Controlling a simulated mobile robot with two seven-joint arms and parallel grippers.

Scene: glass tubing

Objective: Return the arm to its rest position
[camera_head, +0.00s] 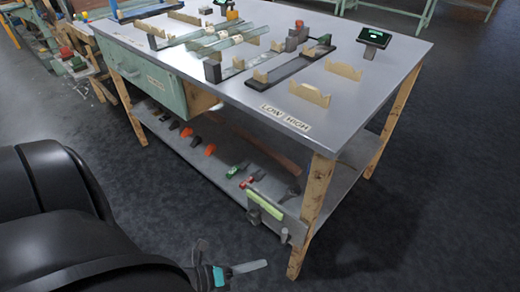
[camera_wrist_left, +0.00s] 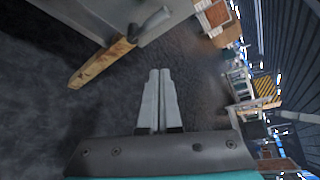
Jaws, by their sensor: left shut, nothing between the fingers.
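My left gripper (camera_head: 247,267) is low at the bottom of the head view, in front of the bench and apart from it. Its two grey fingers lie together and hold nothing. The closed fingers also show in the left wrist view (camera_wrist_left: 158,100), pointing over dark floor. My black left arm fills the lower left of the head view. My right gripper is in neither view.
A grey-topped workbench (camera_head: 345,85) with wooden legs stands ahead, carrying glass tubes, wooden holders and a small dark display (camera_head: 374,37). Its lower shelf (camera_head: 215,175) holds several tools. A wooden leg (camera_wrist_left: 100,63) shows in the wrist view. Floor around my gripper is clear.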

